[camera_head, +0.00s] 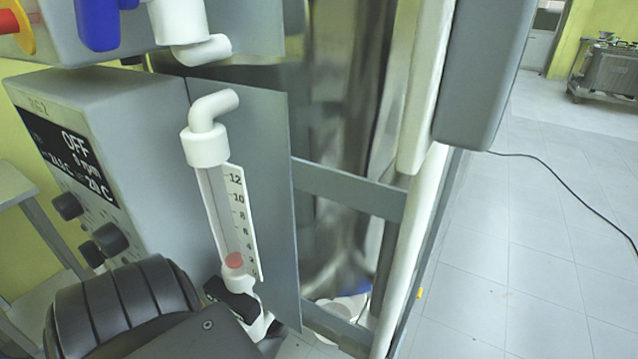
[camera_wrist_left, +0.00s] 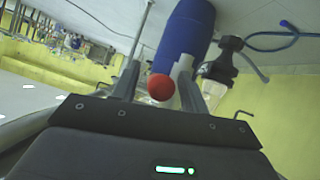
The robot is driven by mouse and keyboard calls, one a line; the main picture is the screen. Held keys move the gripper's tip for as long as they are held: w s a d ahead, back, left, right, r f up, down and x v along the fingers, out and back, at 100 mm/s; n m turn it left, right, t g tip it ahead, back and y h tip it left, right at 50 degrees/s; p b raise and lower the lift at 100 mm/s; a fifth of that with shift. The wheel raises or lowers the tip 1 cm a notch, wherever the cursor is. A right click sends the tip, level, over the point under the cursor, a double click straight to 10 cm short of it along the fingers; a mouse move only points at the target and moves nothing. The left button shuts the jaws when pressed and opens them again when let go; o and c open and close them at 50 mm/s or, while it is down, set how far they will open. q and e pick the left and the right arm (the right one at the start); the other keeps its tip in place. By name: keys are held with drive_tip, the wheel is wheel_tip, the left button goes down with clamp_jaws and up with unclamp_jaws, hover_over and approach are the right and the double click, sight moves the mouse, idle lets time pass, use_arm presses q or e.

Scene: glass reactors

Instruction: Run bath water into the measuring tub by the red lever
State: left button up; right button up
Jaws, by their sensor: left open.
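A narrow upright measuring tube (camera_head: 215,205) with a white numbered scale stands near the middle left of the head view. A red piece (camera_head: 234,261) sits at its lower end. A red part (camera_head: 12,20) on a yellow disc is cut off at the upper left edge; I cannot tell whether it is the lever. In the left wrist view, a red ball (camera_wrist_left: 161,87) shows between the two fingers of my left gripper (camera_wrist_left: 160,83), in front of a blue cylinder (camera_wrist_left: 187,40). That gripper is open; contact with the ball cannot be told. My right gripper is not visible.
A grey control box (camera_head: 120,130) with a black display reading OFF stands at the left. White pipe elbows (camera_head: 212,108) sit above the tube. A blue part (camera_head: 97,25) hangs at the top. A frame post (camera_head: 410,210) stands to the right, with open tiled floor (camera_head: 530,230) beyond.

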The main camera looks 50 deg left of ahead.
use_arm(q)
drive_tip(key=s+d, duration=0.2)
drive_tip(key=s, duration=0.9)
drive_tip(key=shift+s+d+p, duration=0.2)
drive_tip(key=shift+d+p, duration=0.05)
drive_tip(key=shift+p, duration=0.1)
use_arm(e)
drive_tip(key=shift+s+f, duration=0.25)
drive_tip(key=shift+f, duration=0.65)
